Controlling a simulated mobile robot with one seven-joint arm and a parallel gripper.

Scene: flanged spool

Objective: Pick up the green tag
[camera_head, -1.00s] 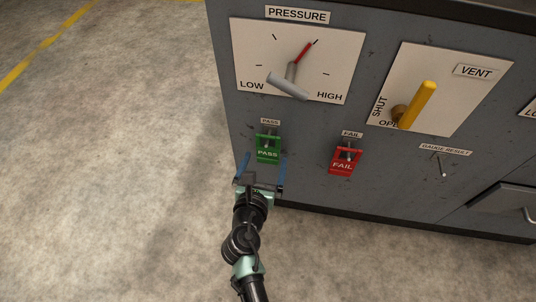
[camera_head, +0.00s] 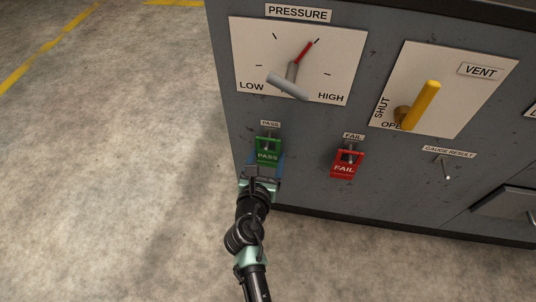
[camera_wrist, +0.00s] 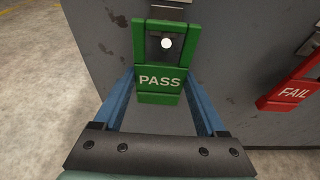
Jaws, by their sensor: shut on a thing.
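The green tag (camera_head: 267,157), marked PASS, hangs on a peg at the lower left of the grey panel. In the wrist view the green tag (camera_wrist: 160,82) fills the upper middle, with the light round end of the peg showing through its window. My gripper (camera_head: 268,168) is at the lower part of the tag. In the wrist view the blue fingers of my gripper (camera_wrist: 160,85) lie against the tag's left and right sides, shut on it. The tag is still around the peg.
A red FAIL tag (camera_head: 346,162) hangs on a peg to the right; it also shows in the wrist view (camera_wrist: 292,92). A bare peg (camera_head: 446,171) sits under the GAUGE RESULT label. The yellow vent handle (camera_head: 420,105) and grey pressure lever (camera_head: 288,86) stick out above.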

